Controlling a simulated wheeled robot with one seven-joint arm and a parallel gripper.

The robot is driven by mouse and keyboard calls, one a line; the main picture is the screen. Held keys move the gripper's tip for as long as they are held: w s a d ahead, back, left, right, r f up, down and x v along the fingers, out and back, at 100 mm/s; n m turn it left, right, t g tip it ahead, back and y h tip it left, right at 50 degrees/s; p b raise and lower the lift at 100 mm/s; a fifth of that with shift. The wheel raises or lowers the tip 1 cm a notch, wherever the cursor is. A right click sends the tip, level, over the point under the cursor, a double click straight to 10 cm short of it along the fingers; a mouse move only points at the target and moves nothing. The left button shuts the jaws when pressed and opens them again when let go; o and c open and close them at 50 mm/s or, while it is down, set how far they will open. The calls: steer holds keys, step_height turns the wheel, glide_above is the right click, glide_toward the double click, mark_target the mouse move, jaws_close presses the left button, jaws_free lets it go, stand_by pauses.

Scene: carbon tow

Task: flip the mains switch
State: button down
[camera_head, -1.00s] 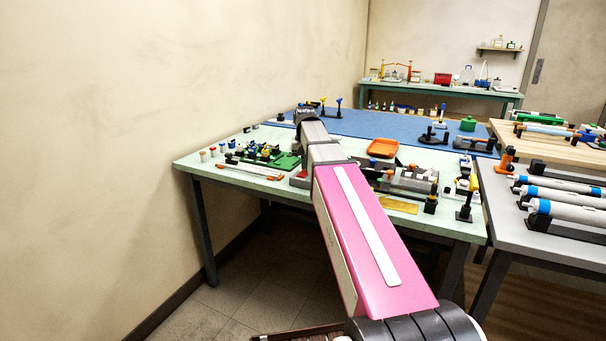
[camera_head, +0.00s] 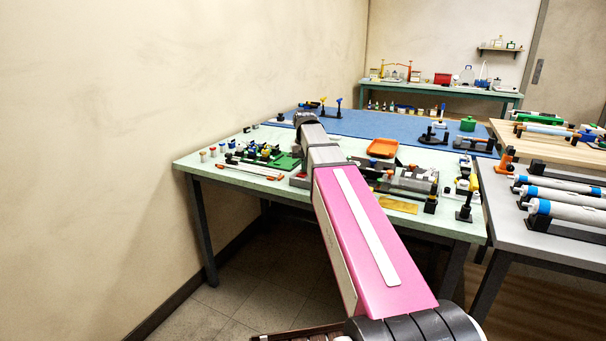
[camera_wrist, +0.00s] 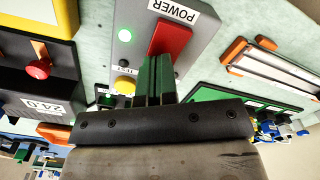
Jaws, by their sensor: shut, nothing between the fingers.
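In the wrist view a grey box labelled POWER carries a red switch (camera_wrist: 170,37). A green lamp (camera_wrist: 125,36) glows beside the switch, and a yellow knob (camera_wrist: 125,85) sits lower on the same box. My gripper (camera_wrist: 160,60) is shut and empty, its green fingers together. The fingertips are right at the lower edge of the red switch and overlap it in the picture; I cannot tell if they touch.
In the wrist view a dark device with a red knob (camera_wrist: 38,69) and a 24.0 display (camera_wrist: 40,107) stands left, and an orange-ended rack (camera_wrist: 275,65) right. In the head view an orange tray (camera_head: 382,148) and several small tools crowd the bench.

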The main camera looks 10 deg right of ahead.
steer(key=shift+r, duration=3.5)
